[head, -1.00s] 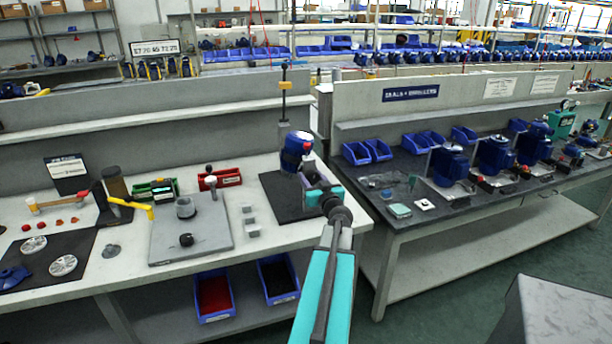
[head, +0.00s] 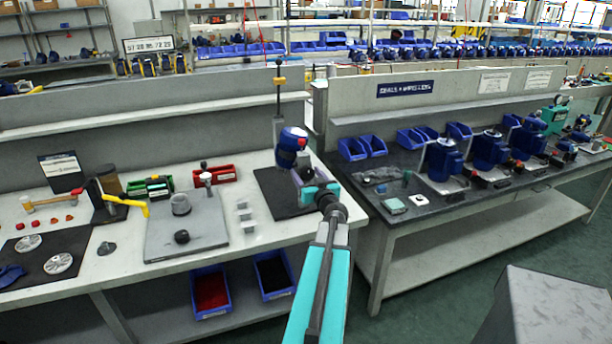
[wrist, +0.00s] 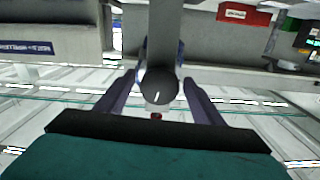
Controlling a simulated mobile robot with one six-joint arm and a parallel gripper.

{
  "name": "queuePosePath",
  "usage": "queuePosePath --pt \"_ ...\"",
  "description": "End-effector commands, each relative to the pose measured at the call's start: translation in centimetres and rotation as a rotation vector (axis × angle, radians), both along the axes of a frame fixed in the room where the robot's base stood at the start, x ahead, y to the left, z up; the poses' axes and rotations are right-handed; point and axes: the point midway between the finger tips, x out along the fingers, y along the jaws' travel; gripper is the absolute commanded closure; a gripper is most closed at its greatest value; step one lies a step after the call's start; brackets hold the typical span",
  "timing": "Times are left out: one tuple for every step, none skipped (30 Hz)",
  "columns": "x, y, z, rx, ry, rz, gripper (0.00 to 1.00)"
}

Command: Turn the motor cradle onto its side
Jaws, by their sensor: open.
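The motor cradle holds a blue motor (head: 291,150) with a red spot, on a black mat (head: 277,196) at the right end of the left bench. My gripper (head: 303,174) is close in front of the motor, on its near right side, and covers the lower cradle. In the wrist view my gripper (wrist: 160,82) is open, its two fingers on either side of a dark round knob (wrist: 159,87) at the end of a grey bar (wrist: 165,28). Contact cannot be told. A little blue shows behind the knob.
A thin post (head: 278,105) stands behind the motor. A red bin (head: 222,174), small grey blocks (head: 246,217) and a grey plate (head: 160,240) lie to the left. The dark right bench (head: 440,204) with more blue motors stands across a gap.

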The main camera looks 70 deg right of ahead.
Motion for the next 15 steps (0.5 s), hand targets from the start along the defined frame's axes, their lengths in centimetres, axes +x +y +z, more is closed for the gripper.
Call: queuePosePath --pt "-0.3 0.3 0.0 0.000 0.000 -0.001 0.38" --pt "-0.4 0.5 0.0 0.000 0.000 -0.001 0.38" --pt "-0.6 0.7 0.0 0.000 0.000 -0.001 0.38" --pt "-0.8 0.8 0.0 0.000 0.000 -0.001 0.38" --pt "-0.9 1.1 0.0 0.000 0.000 -0.001 0.38" --pt "-1.2 1.3 0.0 0.000 0.000 -0.001 0.38" --pt "-1.4 1.5 0.0 0.000 0.000 -0.001 0.38" --pt "-1.6 1.8 0.0 0.000 0.000 -0.001 0.38" --pt "-1.9 2.1 0.0 0.000 0.000 -0.001 0.38" --pt "-2.1 2.3 0.0 0.000 0.000 -0.001 0.38" --pt "-2.4 2.5 0.0 0.000 0.000 -0.001 0.38" --pt "-2.8 2.8 0.0 0.000 0.000 -0.002 0.38" --pt "-3.0 3.0 -0.1 0.000 0.000 -0.002 0.38" --pt "-3.2 3.2 -0.1 0.000 0.000 -0.002 0.38" --pt "-3.5 3.5 -0.1 0.000 0.000 -0.002 0.38"
